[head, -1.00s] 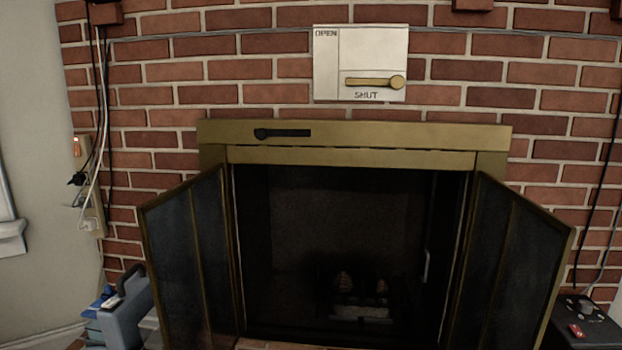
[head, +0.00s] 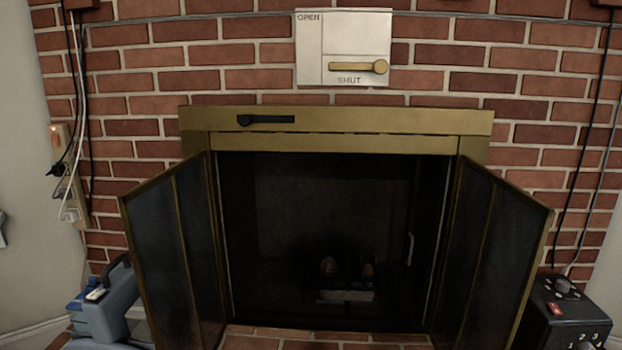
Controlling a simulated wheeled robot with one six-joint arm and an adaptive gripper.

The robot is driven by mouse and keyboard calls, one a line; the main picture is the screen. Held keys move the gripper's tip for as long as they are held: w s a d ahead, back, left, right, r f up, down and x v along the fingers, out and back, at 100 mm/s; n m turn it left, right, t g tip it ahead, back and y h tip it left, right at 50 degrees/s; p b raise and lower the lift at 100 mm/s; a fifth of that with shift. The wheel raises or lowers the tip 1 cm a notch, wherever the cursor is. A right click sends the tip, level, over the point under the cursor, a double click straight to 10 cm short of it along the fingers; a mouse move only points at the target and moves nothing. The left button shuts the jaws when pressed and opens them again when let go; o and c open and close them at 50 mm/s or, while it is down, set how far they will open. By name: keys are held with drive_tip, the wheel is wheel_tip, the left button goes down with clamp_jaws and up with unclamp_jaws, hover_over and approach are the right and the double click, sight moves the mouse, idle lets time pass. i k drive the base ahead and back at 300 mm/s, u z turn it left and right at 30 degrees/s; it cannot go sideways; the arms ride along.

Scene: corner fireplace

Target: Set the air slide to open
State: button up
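A pale plate (head: 309,60) on the brick wall is marked OPEN at its upper left and SHUT at its bottom. A brass lever (head: 352,66) lies level on it just above SHUT, its round knob at the right end. Below, on the brass fireplace frame (head: 400,121), is a black slide (head: 268,119), a level bar with a round knob at its left end. No lettering is readable beside this slide. I cannot tell from markings which one is the air slide. My gripper is not in view.
Two dark glass doors stand swung open, left (head: 172,255) and right (head: 490,250), jutting towards me. The firebox (head: 330,210) between them is dark. A blue-grey case (head: 112,300) stands at lower left, a black control box (head: 565,315) at lower right.

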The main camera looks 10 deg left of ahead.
sight(244, 119)
drive_tip(key=u, duration=0.05)
drive_tip(key=k, duration=0.6)
drive_tip(key=z, duration=0.2)
drive_tip(key=i, duration=0.7)
drive_tip(key=u, duration=0.6)
drive_tip(key=i, duration=0.65)
drive_tip(key=u, duration=0.65)
